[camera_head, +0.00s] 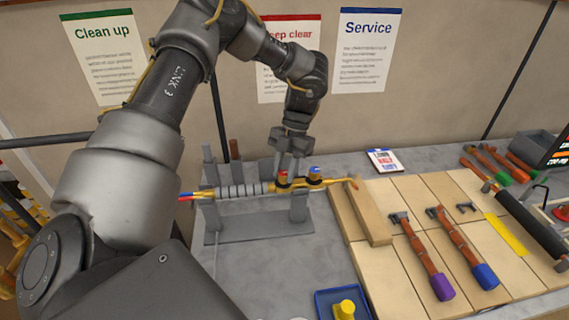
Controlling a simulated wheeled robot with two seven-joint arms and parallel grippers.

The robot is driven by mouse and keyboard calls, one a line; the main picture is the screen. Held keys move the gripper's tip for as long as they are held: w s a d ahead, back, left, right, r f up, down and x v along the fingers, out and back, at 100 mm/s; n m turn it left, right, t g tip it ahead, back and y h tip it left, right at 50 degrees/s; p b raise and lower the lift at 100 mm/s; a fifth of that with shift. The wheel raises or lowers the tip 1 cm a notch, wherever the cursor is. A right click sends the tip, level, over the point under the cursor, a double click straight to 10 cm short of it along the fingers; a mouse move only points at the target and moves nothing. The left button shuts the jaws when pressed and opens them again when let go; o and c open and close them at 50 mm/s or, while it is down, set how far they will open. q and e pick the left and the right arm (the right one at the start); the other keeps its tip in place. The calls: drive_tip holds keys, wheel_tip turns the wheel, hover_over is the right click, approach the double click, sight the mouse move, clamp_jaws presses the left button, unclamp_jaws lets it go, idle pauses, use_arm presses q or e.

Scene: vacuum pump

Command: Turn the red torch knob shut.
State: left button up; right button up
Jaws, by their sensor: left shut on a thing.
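The brass torch (321,183) lies level across a grey stand (258,228), with its tip pointing right. Its red knob (283,174) is on top, left of a blue knob (314,172). My left gripper (284,170) comes down from above and is shut on the red knob, whose upper part the fingers partly hide. The knob's angle is too small to tell. My right gripper is not in view.
A wooden block (362,215) stands right of the torch tip. Several hammers lie on the wooden boards, one with a purple grip (442,288). A blue tray (325,303) with a yellow object is in front. A small card (383,160) lies behind.

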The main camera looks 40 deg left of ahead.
use_arm(q)
drive_tip(key=shift+m, duration=0.4)
drive_tip(key=o, duration=1)
